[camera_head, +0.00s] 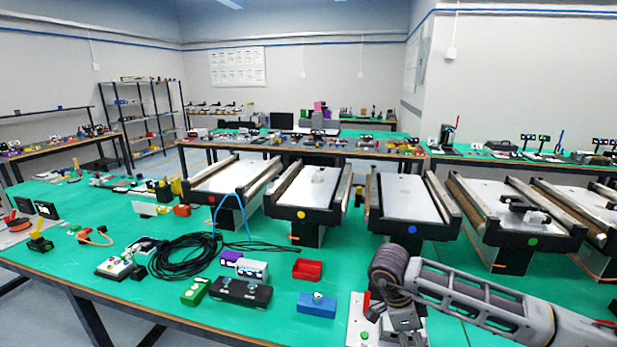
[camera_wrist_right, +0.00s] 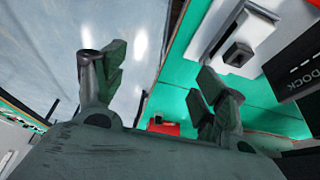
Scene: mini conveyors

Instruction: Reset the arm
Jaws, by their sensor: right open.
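My right arm (camera_head: 480,296) comes in from the lower right in the head view and reaches over the front part of the green table (camera_head: 150,235). My right gripper shows in the right wrist view (camera_wrist_right: 160,82). Its two fingers are spread wide apart with nothing between them. It hangs above the table's edge, with grey floor (camera_wrist_right: 60,40) under the left finger and green tabletop under the right one. My left gripper is in neither view.
A white device (camera_head: 358,328) stands beside my right arm. Several mini conveyors (camera_head: 405,200) stand behind. A black box marked DOCK (camera_wrist_right: 298,75) is at the wrist view's right.

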